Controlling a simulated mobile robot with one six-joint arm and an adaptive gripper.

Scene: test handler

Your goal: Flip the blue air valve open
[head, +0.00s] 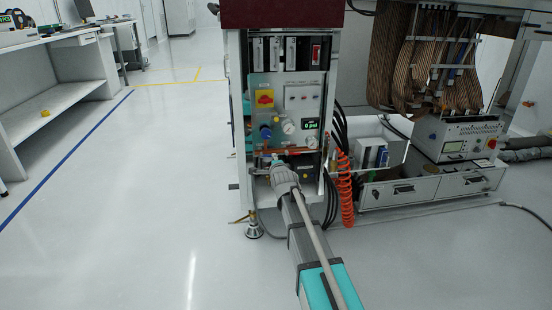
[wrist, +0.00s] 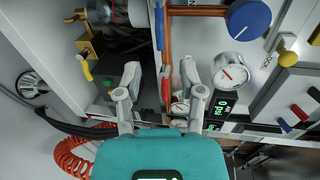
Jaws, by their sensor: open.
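The blue valve lever (wrist: 160,28) is a thin flat handle beside the copper pipe (wrist: 167,45) in the wrist view, ahead of my fingers and near the top of the picture. A red lever (wrist: 166,84) lies further along the same pipe, between my two fingers. My gripper (wrist: 160,72) is open, one finger on each side of the line of the red lever, with nothing visibly held. In the head view my gripper (head: 277,165) is at the cabinet front, just below the copper pipe (head: 285,151). Contact with either lever cannot be told.
A round blue knob (wrist: 249,18) and a pressure gauge (wrist: 231,72) sit beside the pipe. Yellow-handled brass fittings (wrist: 84,68) are on the left. An orange coiled hose (head: 344,175) hangs right of the cabinet (head: 236,110). The floor (head: 130,220) at left is clear.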

